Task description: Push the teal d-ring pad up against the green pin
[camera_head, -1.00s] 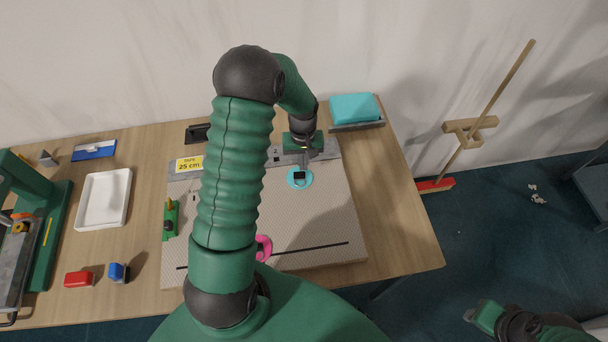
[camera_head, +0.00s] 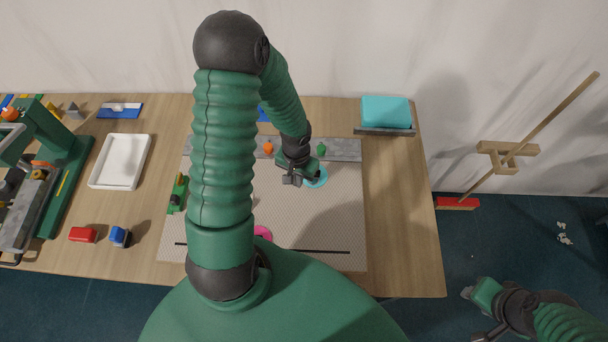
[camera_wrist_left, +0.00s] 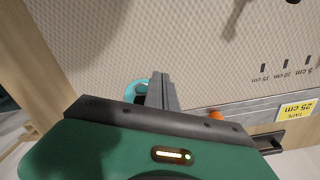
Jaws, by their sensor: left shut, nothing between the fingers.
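The teal d-ring pad (camera_head: 319,182) lies flat on the patterned board, partly covered by my left gripper. The green pin (camera_head: 321,149) stands on the grey strip just behind the pad, with a visible gap between them. My left gripper (camera_head: 291,181) is shut and empty, low over the board at the pad's left side. In the left wrist view the shut fingers (camera_wrist_left: 163,92) overlap the edge of the teal pad (camera_wrist_left: 134,88); whether they touch it I cannot tell. My right gripper (camera_head: 470,293) is at the lower right, away from the board; its jaws are unclear.
An orange pin (camera_head: 268,147) stands on the grey strip (camera_head: 345,149), left of the green one. A pink piece (camera_head: 263,232) and a black line (camera_head: 310,251) are nearer on the board. A teal block (camera_head: 386,111) stands at the back right. The board's right side is clear.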

